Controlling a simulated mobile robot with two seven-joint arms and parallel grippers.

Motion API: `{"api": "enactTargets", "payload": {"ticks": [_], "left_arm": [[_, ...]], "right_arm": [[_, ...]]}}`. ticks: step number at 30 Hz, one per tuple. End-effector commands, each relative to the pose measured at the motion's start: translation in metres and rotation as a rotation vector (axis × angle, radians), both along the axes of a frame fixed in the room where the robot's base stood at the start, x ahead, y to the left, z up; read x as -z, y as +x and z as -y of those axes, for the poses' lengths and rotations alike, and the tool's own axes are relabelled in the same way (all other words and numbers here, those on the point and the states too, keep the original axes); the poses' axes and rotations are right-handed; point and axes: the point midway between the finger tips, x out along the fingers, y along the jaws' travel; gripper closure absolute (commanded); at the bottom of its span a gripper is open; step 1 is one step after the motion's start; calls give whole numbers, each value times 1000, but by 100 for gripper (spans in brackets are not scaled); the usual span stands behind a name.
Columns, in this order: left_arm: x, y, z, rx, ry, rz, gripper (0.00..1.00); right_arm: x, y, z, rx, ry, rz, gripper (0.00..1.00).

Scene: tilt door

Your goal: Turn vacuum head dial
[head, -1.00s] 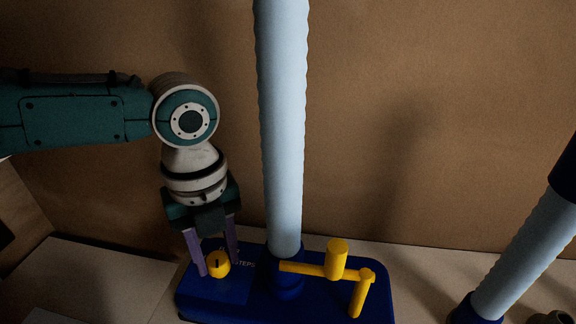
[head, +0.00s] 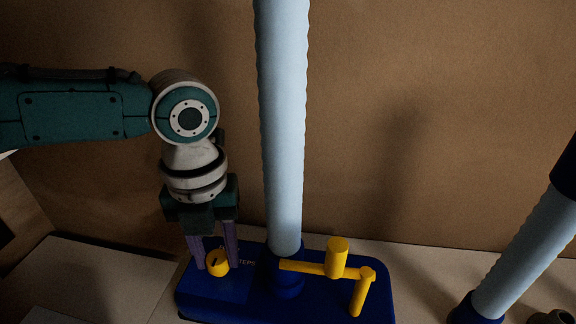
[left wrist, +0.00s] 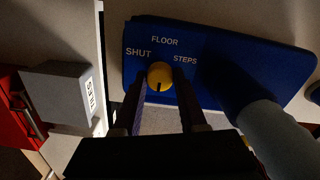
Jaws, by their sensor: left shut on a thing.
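The yellow dial (head: 217,263) sits on the left part of the blue vacuum head (head: 240,307). In the left wrist view the dial (left wrist: 160,76) lies below the word FLOOR, between SHUT at left and STEPS at right. A dark line on it runs toward the bottom of that picture. My left gripper (head: 216,261) points down with one purple finger on each side of the dial, shut on it. The fingers (left wrist: 160,84) also flank it in the left wrist view. My right gripper is not in view.
A pale blue tube (head: 284,130) rises from the vacuum head, right of my left gripper. A yellow crank-like handle (head: 336,262) is right of the tube. Another tube (head: 525,255) stands far right. A brown wall is behind. A red object (left wrist: 18,108) shows in the left wrist view.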

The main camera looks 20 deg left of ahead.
Motion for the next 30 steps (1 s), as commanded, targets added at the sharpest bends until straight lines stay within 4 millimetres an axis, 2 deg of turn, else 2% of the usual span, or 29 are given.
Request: {"api": "enactTargets", "payload": {"ticks": [6, 7, 14, 23, 26, 30], "left_arm": [[-2, 0, 2, 3, -4, 0, 100], [-2, 0, 2, 3, -4, 0, 57], [-1, 0, 1, 1, -2, 0, 31], [-3, 0, 0, 0, -1, 0, 29], [-14, 1, 0, 1, -1, 2, 29], [-42, 2, 0, 1, -2, 5, 29]], "right_arm": [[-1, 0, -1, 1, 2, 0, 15], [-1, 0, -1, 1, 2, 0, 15], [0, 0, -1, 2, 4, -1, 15], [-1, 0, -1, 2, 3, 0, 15], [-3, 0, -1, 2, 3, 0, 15], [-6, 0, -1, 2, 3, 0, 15]]}}
